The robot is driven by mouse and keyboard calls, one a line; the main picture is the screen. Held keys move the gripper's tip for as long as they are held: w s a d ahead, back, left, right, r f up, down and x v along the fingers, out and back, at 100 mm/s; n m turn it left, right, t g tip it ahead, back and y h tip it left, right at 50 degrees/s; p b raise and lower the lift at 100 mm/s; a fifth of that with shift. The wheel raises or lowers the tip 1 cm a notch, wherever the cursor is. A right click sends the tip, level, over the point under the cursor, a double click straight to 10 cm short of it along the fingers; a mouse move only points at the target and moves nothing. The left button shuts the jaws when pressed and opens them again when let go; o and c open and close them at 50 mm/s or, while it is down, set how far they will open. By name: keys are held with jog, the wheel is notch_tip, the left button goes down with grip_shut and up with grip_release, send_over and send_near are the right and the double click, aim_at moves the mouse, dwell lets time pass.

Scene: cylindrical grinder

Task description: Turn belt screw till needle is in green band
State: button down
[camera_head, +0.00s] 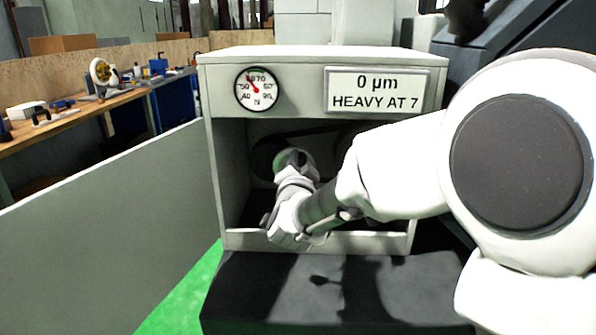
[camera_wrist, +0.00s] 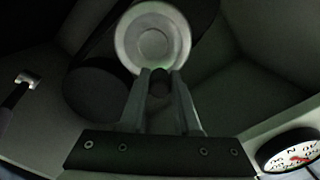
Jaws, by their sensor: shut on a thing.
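The dial gauge (camera_head: 257,89) is on the upper left of the cabinet front. Its red needle points up and left, and I cannot make out a green band. The dial also shows at the lower right of the wrist view (camera_wrist: 290,153), tilted. My gripper (camera_wrist: 160,78) is inside the cabinet, its two fingers shut on a small dark round piece, apparently the belt screw (camera_wrist: 160,88). A pale round pulley (camera_wrist: 152,42) lies just beyond the fingertips. In the head view my arm hides the screw and the fingertips.
The grey cabinet (camera_head: 228,190) is open at the front, with a low front lip. A sign (camera_head: 377,91) reads "0 µm HEAVY AT 7". An open door panel (camera_head: 120,230) stands left. A dark belt (camera_wrist: 95,45) runs beside the pulley. A workbench (camera_head: 75,115) is behind.

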dwell(0.3)
jog(key=c, duration=0.6)
grip_release()
